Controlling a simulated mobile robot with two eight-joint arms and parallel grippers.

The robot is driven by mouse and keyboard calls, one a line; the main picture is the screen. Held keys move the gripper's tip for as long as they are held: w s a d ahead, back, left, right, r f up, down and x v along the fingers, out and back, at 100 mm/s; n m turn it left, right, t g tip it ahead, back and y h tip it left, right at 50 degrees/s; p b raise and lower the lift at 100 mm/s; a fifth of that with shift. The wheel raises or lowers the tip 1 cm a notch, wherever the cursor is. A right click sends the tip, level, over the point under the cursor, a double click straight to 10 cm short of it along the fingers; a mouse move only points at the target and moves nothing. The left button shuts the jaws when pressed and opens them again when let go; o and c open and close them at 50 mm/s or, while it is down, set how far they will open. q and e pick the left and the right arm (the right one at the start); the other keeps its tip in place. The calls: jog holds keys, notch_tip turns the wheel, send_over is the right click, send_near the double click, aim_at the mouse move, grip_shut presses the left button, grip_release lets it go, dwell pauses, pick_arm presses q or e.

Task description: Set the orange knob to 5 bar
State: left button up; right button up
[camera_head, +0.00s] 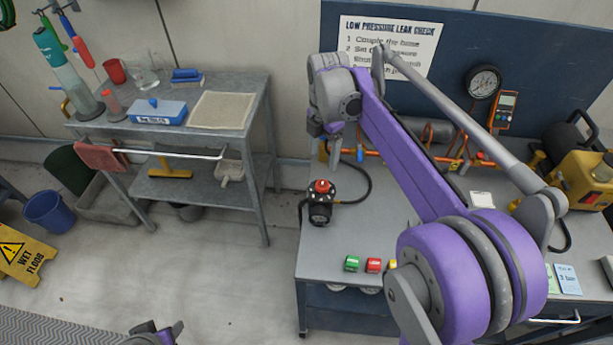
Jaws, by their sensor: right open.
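A black round regulator with an orange-red knob (321,186) on top stands on the grey bench, with a black hose curving from it. The knob's scale is too small to read. My right arm reaches across the bench from the lower right. My right gripper (334,146) is open at the arm's far end, above and behind the knob and apart from it. Its fingers are small and partly hidden. A round dial gauge (484,82) hangs on the dark blue board; its reading is not legible. A small part of my left arm shows at the bottom edge; its jaws cannot be made out.
Green and red blocks (373,265) sit at the bench's front edge. An orange pipe rig (460,150) runs along the back, partly behind my right arm. A yellow machine (583,178) stands at the right. A grey side table (180,112) stands left, with floor between.

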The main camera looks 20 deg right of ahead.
aim_at(322, 184)
jog(key=f, duration=1)
jog(key=shift+s+f+b, duration=0.2)
jog(key=shift+b, duration=0.1)
grip_shut()
